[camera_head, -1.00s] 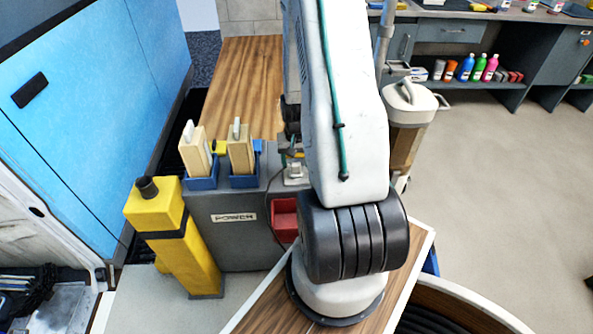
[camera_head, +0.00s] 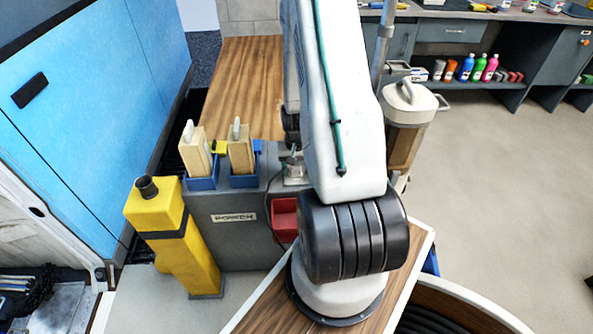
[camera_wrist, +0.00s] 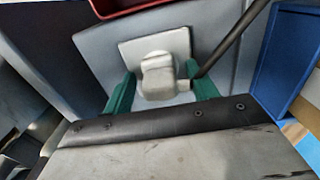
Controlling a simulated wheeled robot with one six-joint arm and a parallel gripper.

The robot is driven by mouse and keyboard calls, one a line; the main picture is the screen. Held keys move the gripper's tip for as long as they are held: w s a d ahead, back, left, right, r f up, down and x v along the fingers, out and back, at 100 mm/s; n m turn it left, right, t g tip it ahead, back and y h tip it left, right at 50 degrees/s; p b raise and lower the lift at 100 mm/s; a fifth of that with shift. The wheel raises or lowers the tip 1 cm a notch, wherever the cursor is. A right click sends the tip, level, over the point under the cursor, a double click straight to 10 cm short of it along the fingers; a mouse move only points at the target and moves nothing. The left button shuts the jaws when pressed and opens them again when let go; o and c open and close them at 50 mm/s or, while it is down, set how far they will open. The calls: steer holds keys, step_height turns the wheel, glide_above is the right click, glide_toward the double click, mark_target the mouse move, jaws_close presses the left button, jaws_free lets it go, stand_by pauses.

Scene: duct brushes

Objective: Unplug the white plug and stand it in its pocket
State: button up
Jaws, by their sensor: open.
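The white plug (camera_wrist: 158,70) sits in a pale square socket plate (camera_wrist: 135,50) in the wrist view, with a dark cord running up and right from it. My gripper (camera_wrist: 162,86) is open, its green fingers on either side of the plug; contact with it is not clear. In the head view the plate area (camera_head: 294,172) shows small on top of the grey power unit (camera_head: 240,240), and my arm hides most of my gripper. A red open-topped pocket (camera_head: 285,219) is on the unit's front; its rim also shows in the wrist view (camera_wrist: 130,8).
Two blue holders (camera_head: 202,184) with wooden-backed brushes (camera_head: 240,150) stand left of the socket. A yellow canister (camera_head: 160,215) stands at the unit's left. A blue box wall (camera_wrist: 290,55) is near my gripper's right. A lidded canister (camera_head: 405,120) stands right of my arm.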

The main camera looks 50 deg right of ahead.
steer(key=shift+c, duration=0.4)
jaws_close()
steer(key=shift+r, duration=3)
steer(key=shift+r, duration=1.55)
steer(key=shift+s, duration=0.1)
